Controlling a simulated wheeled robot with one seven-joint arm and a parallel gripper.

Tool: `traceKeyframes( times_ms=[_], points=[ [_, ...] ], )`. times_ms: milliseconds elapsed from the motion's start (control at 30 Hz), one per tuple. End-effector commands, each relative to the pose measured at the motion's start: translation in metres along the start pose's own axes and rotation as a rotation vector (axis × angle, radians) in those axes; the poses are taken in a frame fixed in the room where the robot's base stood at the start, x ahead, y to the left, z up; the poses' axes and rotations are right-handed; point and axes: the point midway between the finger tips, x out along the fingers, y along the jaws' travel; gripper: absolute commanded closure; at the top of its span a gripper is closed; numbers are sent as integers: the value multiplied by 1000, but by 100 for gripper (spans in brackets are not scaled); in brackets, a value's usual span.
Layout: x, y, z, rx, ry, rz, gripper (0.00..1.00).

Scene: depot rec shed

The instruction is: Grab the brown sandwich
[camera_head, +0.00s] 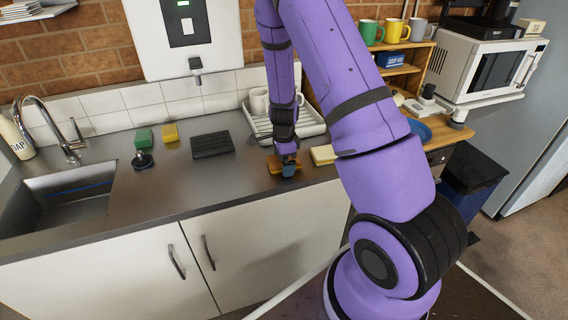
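The brown sandwich (275,165) lies on the grey metal counter, in front of the white dish rack. My gripper (288,170) points down right at the sandwich and covers its right part. The fingers are small and dark here, so I cannot tell whether they are open or shut, or whether they touch the sandwich.
A pale yellow block (323,155) lies just right of my gripper. The dish rack (262,128) with white mugs stands behind. A black ribbed mat (212,144), a green sponge (144,139) and a yellow sponge (170,132) lie to the left. The sink (62,196) is far left.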

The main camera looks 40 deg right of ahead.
Motion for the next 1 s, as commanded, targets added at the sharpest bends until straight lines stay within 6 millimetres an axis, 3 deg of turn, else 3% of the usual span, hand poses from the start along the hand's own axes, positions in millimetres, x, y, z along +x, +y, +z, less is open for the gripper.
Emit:
traceKeyframes(
  times_ms=[200, 367, 400, 767, 1000],
  points=[
    [1, 0, 0, 0, 0, -1, 0],
    [0, 0, 0, 0, 0, -1, 37],
    [0, 0, 0, 0, 0, 0, 39],
    [-5, 0, 1, -2, 0, -2, 39],
    [-44, -1, 2, -3, -1, -5, 39]
  ],
)
